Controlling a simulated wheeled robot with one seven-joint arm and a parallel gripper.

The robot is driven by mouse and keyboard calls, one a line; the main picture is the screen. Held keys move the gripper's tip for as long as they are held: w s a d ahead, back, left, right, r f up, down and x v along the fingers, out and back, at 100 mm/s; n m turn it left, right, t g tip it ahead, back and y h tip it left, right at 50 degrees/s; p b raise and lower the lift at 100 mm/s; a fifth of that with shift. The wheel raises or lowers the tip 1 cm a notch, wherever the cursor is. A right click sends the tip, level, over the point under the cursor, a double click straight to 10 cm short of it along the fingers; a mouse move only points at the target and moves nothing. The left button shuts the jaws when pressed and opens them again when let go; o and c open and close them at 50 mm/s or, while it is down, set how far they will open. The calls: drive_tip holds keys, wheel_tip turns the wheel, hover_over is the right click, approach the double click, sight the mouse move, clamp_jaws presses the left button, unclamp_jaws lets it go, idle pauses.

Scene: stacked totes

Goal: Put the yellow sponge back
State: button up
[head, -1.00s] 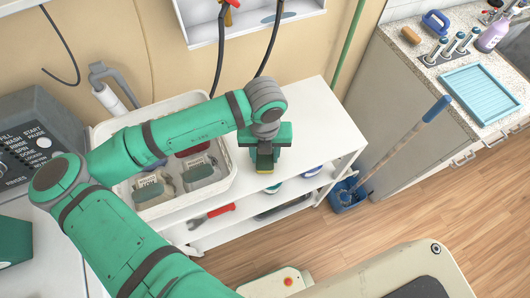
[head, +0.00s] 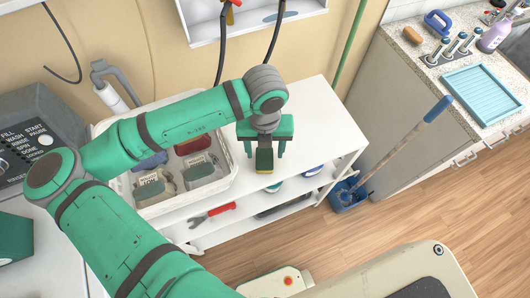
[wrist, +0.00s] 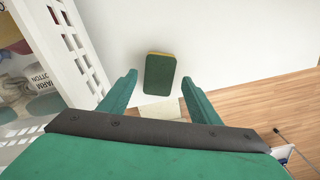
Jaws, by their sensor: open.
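The yellow sponge (head: 264,160) has a dark green face, turned up. It lies on the white top of the shelf unit (head: 318,120), near its front edge, to the right of the white basket (head: 226,184). In the wrist view the sponge (wrist: 160,75) shows whole, with a thin yellow edge at its far end. My gripper (head: 265,150) is open just above it; it also shows in the wrist view (wrist: 158,88). One finger is on each side of the sponge, with clear gaps. Whether the fingertips reach down to the top is hard to tell.
The shelf top behind and right of my gripper is clear.

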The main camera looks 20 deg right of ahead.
sight(265, 157)
wheel_tip(265, 157, up, 9)
drive_tip(key=shift+r, duration=0.15)
idle(0.7)
